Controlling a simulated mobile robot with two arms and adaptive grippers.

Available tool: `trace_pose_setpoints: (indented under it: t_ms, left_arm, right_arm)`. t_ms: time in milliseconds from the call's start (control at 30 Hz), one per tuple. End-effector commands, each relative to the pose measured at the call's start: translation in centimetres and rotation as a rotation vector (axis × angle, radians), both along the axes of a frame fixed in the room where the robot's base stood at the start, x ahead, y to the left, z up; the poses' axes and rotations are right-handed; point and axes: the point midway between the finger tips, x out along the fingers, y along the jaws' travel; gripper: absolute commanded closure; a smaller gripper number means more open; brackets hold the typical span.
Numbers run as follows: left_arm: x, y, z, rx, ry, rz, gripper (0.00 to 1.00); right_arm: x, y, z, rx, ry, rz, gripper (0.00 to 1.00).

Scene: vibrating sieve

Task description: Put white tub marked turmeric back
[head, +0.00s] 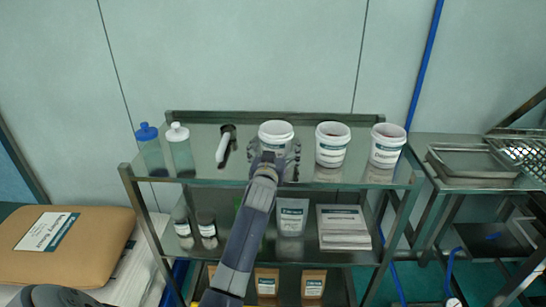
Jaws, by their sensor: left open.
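Three white tubs stand upright in a row on the top shelf (218,150) of a metal rack. The left tub (276,130) is directly at my left gripper (274,155), which is open with its fingers at the tub's lower part. The gripper hides most of that tub's front and label, so I cannot read its marking. The middle tub (333,132) and the right tub (388,133) have dark green labels too small to read surely. I cannot tell whether the fingers touch the left tub. My right gripper is not in view.
A blue-capped bottle (149,148), a white-capped bottle (180,150) and a dark-and-white tool (226,146) stand or lie left of the tubs. Lower shelves hold jars, pouches (291,219) and a stack of packs (343,228). A metal side table (425,178) is at right, a brown sack (90,262) at left.

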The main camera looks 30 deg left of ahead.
Motion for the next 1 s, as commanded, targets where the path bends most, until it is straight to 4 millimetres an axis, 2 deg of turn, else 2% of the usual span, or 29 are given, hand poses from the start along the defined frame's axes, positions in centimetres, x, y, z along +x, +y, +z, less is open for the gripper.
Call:
trace_pose_setpoints:
  t_ms: [600,800,1000]
  left_arm:
    - [-9.4,-4.2,-0.3,-0.003,0.003,0.000,0.07]
    - [-10.6,-4.7,-0.2,-0.002,0.004,0.000,0.07]
    - [-10.7,-4.7,-0.1,-0.001,0.003,0.000,0.07]
  right_arm:
    - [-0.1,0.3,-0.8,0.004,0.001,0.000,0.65]
    - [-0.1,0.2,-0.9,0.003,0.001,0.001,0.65]
    - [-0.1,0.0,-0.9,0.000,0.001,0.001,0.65]
